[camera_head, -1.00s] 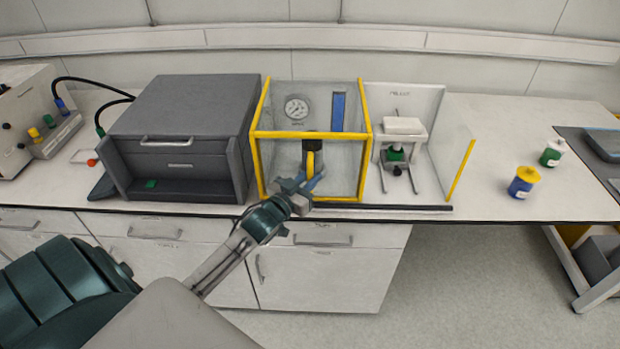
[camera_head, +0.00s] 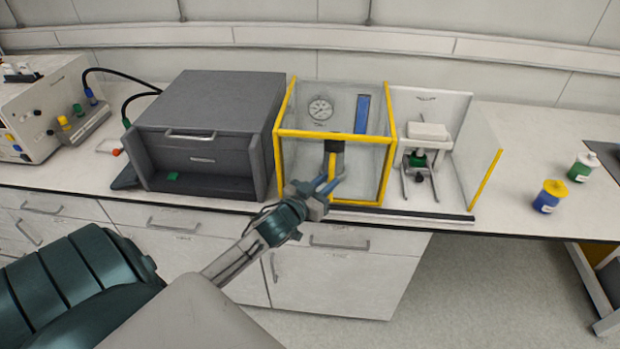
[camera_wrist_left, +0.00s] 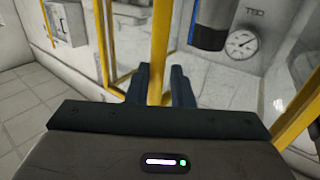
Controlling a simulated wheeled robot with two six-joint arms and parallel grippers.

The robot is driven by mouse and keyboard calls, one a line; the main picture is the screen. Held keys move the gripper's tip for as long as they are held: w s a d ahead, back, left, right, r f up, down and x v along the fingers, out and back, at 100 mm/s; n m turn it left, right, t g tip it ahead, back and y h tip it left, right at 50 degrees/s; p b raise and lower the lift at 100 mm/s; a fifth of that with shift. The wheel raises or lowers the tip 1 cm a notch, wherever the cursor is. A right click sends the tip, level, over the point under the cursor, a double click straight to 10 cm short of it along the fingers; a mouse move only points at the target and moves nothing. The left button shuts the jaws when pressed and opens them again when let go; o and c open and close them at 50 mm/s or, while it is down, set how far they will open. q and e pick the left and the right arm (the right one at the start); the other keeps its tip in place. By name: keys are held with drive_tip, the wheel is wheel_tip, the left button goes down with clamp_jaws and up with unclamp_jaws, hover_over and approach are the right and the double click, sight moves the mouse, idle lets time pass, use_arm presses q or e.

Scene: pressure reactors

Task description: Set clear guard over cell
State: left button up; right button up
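The clear guard (camera_head: 387,168) is a see-through box with a yellow frame, left of the cell in the head view. A yellow upright handle (camera_head: 336,160) with a dark top block is on its front. The cell (camera_head: 417,159), green under a white block, stands uncovered in the white bay. My left gripper (camera_head: 327,186) is at the handle. In the left wrist view its blue fingers (camera_wrist_left: 161,88) stand apart on both sides of a yellow upright bar (camera_wrist_left: 158,45). Firm contact cannot be made out. My right gripper is not in view.
A dark grey cabinet (camera_head: 215,110) stands close left of the guard. A gauge (camera_head: 320,109) and blue tube (camera_head: 362,112) show through the guard. A dark rail (camera_head: 420,216) runs along the bench front. Blue-yellow (camera_head: 550,196) and green-white (camera_head: 583,167) jars stand right.

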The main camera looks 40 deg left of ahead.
use_arm(q)
drive_tip(key=s+b, duration=0.5)
drive_tip(key=s, duration=0.4)
drive_tip(key=shift+s+a, duration=0.2)
drive_tip(key=shift+s, duration=0.1)
